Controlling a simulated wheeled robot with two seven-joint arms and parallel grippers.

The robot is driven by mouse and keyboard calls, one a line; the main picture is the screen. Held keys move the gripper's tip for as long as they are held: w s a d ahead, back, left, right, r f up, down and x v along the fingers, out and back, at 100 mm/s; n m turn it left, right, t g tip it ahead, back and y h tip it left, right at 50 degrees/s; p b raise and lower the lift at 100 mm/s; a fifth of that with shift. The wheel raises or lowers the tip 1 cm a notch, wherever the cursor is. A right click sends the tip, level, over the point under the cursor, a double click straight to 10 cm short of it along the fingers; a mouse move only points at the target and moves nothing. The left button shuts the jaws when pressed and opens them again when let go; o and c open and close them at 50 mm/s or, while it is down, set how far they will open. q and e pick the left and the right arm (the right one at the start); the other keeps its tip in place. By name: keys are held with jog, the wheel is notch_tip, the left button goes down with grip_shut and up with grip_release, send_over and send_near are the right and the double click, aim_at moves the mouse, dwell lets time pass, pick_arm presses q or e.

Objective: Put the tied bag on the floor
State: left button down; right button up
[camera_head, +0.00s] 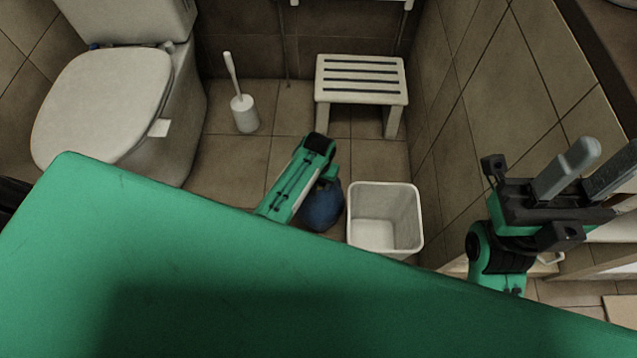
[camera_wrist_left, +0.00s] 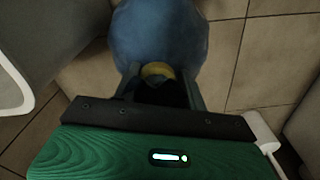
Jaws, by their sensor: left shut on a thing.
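The tied bag (camera_head: 322,205) is a round blue bag, seen just left of the white bin and partly hidden by my left arm. In the left wrist view the bag (camera_wrist_left: 160,32) fills the top centre, with a yellow tie (camera_wrist_left: 157,70) at its neck. My left gripper (camera_wrist_left: 160,85) is shut on the bag's neck, its fingers on both sides of the tie. In the head view the left fingertips are hidden. I cannot tell whether the bag touches the floor. My right gripper (camera_head: 590,172) is at the right, fingers apart and empty.
An open white bin (camera_head: 385,215) stands beside the bag. A slatted stool (camera_head: 361,82), a toilet brush (camera_head: 243,112) and a toilet (camera_head: 105,100) stand behind. Bare tiled floor (camera_head: 235,165) shows left of the bag. A tiled wall (camera_head: 480,110) bounds the right.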

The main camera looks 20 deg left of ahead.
pick_arm(q)
jog(key=shift+f, duration=0.1)
jog(key=c, duration=0.8)
grip_release()
